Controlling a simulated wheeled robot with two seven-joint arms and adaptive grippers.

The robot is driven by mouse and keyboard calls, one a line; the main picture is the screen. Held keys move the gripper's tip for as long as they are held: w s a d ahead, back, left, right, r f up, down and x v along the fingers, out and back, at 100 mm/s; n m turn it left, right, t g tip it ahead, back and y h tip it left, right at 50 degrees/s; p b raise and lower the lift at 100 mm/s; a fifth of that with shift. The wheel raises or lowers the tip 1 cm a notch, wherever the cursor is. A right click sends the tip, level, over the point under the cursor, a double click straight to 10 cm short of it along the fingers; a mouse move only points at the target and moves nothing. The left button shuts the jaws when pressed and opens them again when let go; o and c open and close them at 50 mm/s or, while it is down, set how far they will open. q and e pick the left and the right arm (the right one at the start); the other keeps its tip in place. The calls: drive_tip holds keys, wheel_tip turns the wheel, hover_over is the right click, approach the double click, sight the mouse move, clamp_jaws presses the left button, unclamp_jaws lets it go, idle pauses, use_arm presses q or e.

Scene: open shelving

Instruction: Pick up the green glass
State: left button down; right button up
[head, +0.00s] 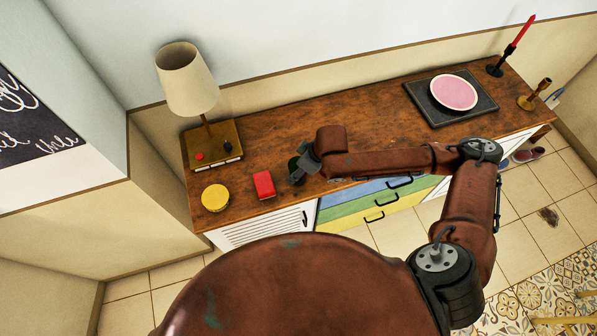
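A small part of the dark green glass (292,164) shows on the wooden cabinet top, left of the middle and near the front. My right arm reaches in from the right across the cabinet front. Its gripper (298,172) is right at the glass and covers most of it. The fingers are too small and hidden to tell whether they are open, or whether they touch the glass. My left gripper is out of view.
A red box (264,185) and a yellow round tin (215,197) stand left of the glass. A lamp (188,85) stands on a wooden base at the back left. A pink plate (453,92) on a dark tray (480,103) and candle holders (495,69) are at the right.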

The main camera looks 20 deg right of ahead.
drive_tip(key=c, duration=0.8)
drive_tip(key=shift+c, duration=0.4)
drive_tip(key=shift+r, duration=0.15)
